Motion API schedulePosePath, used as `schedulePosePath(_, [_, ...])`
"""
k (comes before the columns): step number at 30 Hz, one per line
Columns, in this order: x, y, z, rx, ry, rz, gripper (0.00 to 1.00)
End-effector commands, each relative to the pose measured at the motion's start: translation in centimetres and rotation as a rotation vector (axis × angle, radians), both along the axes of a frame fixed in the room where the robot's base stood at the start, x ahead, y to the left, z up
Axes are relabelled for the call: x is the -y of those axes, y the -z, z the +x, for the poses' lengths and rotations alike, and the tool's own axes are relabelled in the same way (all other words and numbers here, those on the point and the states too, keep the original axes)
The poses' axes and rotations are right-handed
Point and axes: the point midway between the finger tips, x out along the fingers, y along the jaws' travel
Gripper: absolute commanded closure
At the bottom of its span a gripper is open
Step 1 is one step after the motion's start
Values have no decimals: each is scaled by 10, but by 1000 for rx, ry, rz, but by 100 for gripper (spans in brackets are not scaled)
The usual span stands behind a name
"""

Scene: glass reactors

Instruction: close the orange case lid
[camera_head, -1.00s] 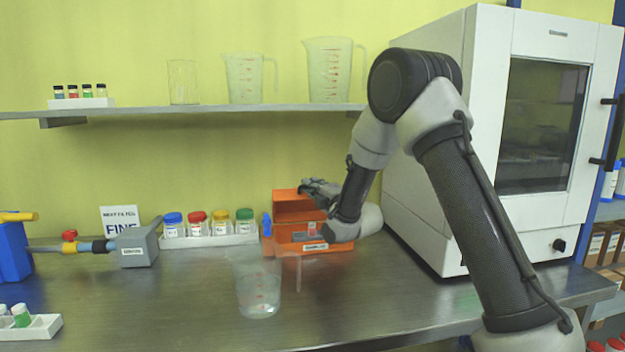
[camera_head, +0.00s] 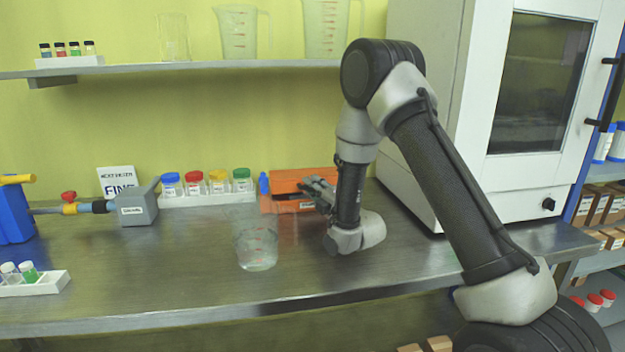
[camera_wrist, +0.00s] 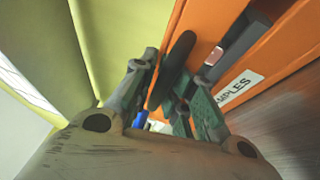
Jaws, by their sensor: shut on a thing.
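The orange case (camera_head: 280,206) stands at the back of the bench, and its front label shows in the wrist view (camera_wrist: 240,88). Its orange lid (camera_head: 310,174) is tilted low over the body, with a dark gap between them; it also shows in the wrist view (camera_wrist: 214,22). My gripper (camera_head: 312,187) is at the case's right front, shut on the lid's edge. In the wrist view the fingers (camera_wrist: 165,88) sit close against the orange edge. The exact contact is partly hidden by the fingers, and my arm covers the case's right end.
A clear beaker (camera_head: 257,248) stands in front of the case. A white rack (camera_head: 210,200) of jars with coloured caps is left of it. A white oven-like cabinet (camera_head: 425,130) stands close at right. A shelf (camera_head: 200,67) runs above.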

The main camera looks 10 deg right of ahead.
Motion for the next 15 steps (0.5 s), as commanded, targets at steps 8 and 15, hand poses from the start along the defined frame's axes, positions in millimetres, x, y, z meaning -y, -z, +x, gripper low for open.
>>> schedulePosePath(8, [-2, 15, -6, -20, -8, 0, 100])
schedulePosePath(15, [-2, 14, -5, -16, -8, -1, 100])
